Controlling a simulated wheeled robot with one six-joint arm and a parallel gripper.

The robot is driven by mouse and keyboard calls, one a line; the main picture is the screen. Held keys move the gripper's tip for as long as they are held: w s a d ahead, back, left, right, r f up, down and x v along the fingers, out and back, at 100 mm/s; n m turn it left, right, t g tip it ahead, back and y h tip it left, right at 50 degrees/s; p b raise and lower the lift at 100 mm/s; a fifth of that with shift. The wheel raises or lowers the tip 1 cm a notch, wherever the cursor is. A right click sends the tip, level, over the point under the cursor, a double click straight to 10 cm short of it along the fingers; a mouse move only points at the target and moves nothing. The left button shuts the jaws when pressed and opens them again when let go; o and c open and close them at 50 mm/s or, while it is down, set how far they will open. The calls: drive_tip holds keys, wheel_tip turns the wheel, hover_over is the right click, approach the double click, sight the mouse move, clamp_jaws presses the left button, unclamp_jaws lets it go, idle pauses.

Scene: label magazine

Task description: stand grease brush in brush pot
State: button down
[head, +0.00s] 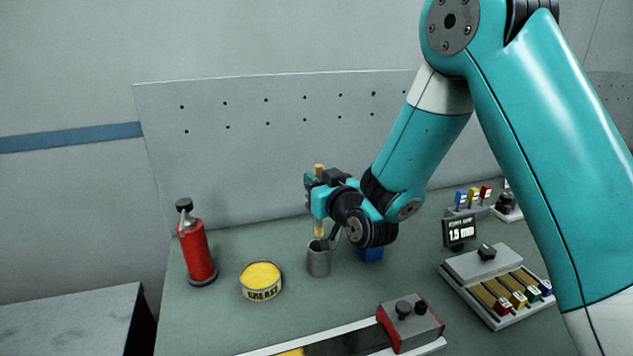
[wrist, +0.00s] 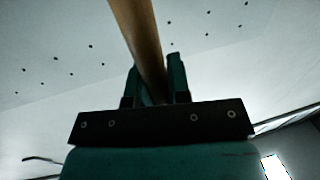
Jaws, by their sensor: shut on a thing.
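The grease brush (head: 319,170) is held upright in my gripper (head: 318,192), its wooden handle showing above the jaws and its pale yellow lower end below them. In the wrist view, the handle (wrist: 137,35) rises between the two fingers of my shut gripper (wrist: 155,85). The brush pot (head: 319,262), a grey metal cup, stands on the bench directly below the brush. The pot is out of the wrist view.
A yellow grease tin (head: 262,281) stands left of the pot, with a red bottle (head: 196,250) farther left. A blue block (head: 371,255) is close right of the pot. A slotted tray (head: 500,285) and a small display (head: 460,232) are farther right. A pegboard (head: 270,140) rises behind.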

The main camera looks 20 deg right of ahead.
wheel_tip(320, 180, down, 7)
drive_tip(key=b, duration=0.6)
drive_tip(key=shift+b, duration=0.3)
drive_tip(key=c, duration=1)
unclamp_jaws()
drive_tip(key=shift+f, duration=0.1)
